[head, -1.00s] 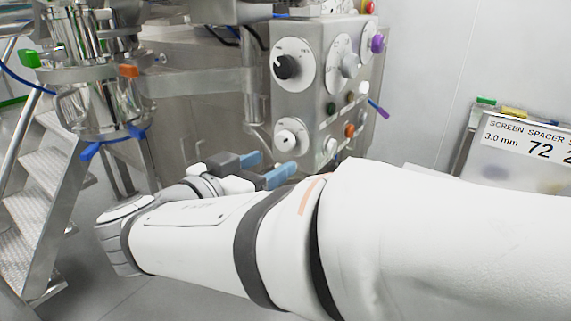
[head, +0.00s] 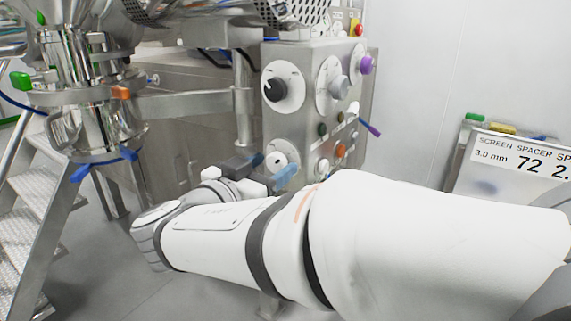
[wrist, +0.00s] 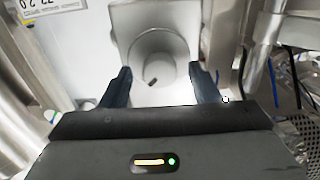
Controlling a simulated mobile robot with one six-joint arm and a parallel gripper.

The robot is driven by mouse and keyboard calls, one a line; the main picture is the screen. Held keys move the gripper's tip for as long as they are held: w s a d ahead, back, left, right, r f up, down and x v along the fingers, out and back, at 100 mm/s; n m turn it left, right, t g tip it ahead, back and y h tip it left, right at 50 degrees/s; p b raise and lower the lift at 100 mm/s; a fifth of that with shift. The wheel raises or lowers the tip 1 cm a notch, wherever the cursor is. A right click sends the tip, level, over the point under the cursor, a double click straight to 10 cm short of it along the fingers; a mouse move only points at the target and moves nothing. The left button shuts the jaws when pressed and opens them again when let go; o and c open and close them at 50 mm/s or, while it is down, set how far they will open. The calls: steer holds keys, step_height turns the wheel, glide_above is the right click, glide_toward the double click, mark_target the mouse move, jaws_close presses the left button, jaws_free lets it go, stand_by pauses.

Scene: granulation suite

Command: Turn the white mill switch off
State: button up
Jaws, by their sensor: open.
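The white mill switch (head: 278,159) is a round white knob low on the left of the grey control panel (head: 300,118). My gripper (head: 272,169) is open and empty. Its blue fingers overlap the lower part of the switch in the head view. In the wrist view the white switch (wrist: 157,55) lies ahead, between the two open fingers of my gripper (wrist: 161,84). A dark mark shows on its rim, at the edge nearest the gripper. I cannot tell whether either finger touches the switch.
Above the switch are a black knob (head: 275,90) and a grey knob (head: 340,88). A steel vessel (head: 82,125) and steps (head: 50,205) stand left. A placard (head: 520,165) is at right.

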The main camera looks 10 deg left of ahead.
steer(key=shift+c, duration=0.4)
steer(key=c, duration=0.9)
steer(key=shift+f+b, duration=0.1)
steer(key=shift+b, duration=0.2)
steer(key=n+b, duration=0.2)
steer(key=n, duration=0.2)
steer(key=n+b, duration=0.1)
steer(key=n, duration=0.3)
steer(key=shift+n, duration=0.3)
steer(key=n+p, duration=0.1)
steer(key=n, duration=0.4)
steer(key=shift+n+p, duration=0.9)
steer(key=shift+n, duration=1.2)
